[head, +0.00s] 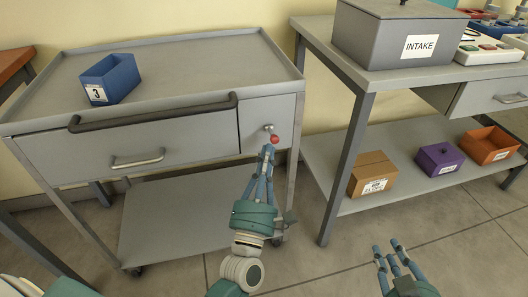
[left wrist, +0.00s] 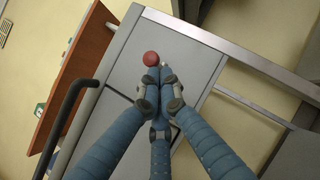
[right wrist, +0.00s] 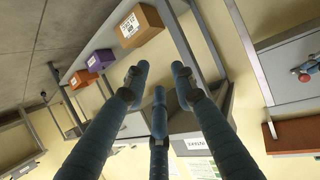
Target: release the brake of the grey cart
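The grey cart (head: 180,62) stands at the left with a drawer in its front. On its right front panel is a small metal brake lever with a red knob (head: 274,139). The knob also shows in the left wrist view (left wrist: 151,58) and the right wrist view (right wrist: 304,77). My left gripper (head: 268,150) has its fingertips together, right at the knob, with the knob beyond the tips and not between them. I cannot tell whether they touch it. My right gripper (head: 388,252) is open and empty, low at the right, away from the cart.
A blue bin (head: 122,82) marked 3 stands on the cart top. A dark push handle (head: 150,112) crosses the cart front. The workbench at right carries the INTAKE box (head: 385,35); its lower shelf (head: 350,205) holds a carton (head: 373,172), purple box (head: 438,158) and orange bin (head: 488,146).

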